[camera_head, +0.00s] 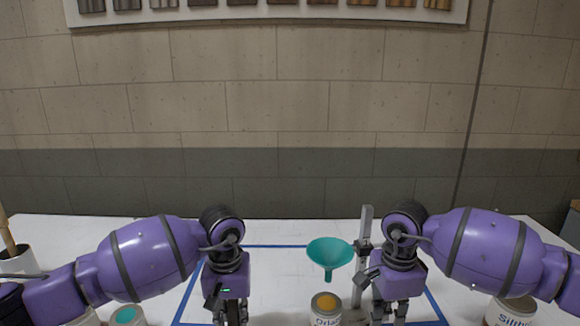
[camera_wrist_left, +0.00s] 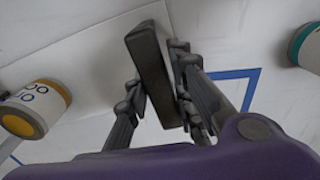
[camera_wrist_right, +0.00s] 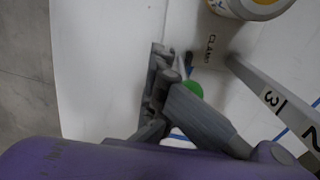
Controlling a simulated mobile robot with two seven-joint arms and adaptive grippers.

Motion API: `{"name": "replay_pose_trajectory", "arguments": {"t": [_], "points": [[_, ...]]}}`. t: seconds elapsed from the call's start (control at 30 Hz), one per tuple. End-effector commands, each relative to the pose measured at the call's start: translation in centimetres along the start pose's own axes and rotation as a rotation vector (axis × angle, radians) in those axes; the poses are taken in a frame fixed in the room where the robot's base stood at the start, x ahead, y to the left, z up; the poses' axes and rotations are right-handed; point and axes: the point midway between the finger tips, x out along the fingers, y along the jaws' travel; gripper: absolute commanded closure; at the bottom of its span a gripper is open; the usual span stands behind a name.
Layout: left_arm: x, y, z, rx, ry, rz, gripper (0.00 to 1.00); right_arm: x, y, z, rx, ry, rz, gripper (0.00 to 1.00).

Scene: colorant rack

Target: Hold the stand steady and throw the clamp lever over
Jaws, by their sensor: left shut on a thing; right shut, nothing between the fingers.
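The stand has an upright metal post (camera_head: 365,222) with a teal funnel (camera_head: 330,253) on its left; printed numbers mark the post in the right wrist view (camera_wrist_right: 268,97). My left gripper (camera_head: 230,317) is shut on a dark grey bar (camera_wrist_left: 150,70), over a pale plate (camera_wrist_left: 90,75) that looks like the stand's base. My right gripper (camera_head: 389,316) is shut and empty, low beside the post. In the right wrist view its fingers (camera_wrist_right: 163,72) are close to a green round piece (camera_wrist_right: 193,89) near the CLAMP lettering. I cannot clearly make out the lever or tell whether they touch.
A can with an orange top (camera_head: 326,303) stands below the funnel. A teal-topped can (camera_head: 126,316) is at the front left, another can (camera_head: 512,309) at the front right. Blue tape (camera_head: 278,246) outlines a rectangle on the white table. The back of the table is mostly clear.

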Motion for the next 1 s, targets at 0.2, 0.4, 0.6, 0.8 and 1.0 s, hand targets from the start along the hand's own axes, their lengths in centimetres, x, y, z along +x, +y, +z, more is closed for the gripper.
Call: {"name": "replay_pose_trajectory", "arguments": {"t": [0.2, 0.4, 0.6, 0.8, 1.0], "points": [[0.2, 0.2, 0.4, 0.014, -0.009, 0.0, 1.0, -0.2, -0.2, 0.1, 0.0, -0.002, -0.008, 1.0], [0.2, 0.2, 0.4, 0.014, -0.01, 0.0, 1.0, -0.2, -0.3, -0.1, 0.0, -0.002, -0.008, 1.0], [0.2, 0.1, 0.4, 0.013, -0.01, -0.001, 1.0, 0.1, -0.3, -1.0, 0.003, 0.0, -0.007, 1.0], [0.2, 0.1, 0.4, 0.012, -0.01, -0.002, 1.0, 0.4, -0.3, -1.9, 0.002, 0.001, -0.005, 1.0], [0.2, 0.0, 0.3, 0.01, -0.009, -0.003, 1.0, 0.4, -0.3, -2.1, 0.002, 0.002, -0.005, 1.0]]}}
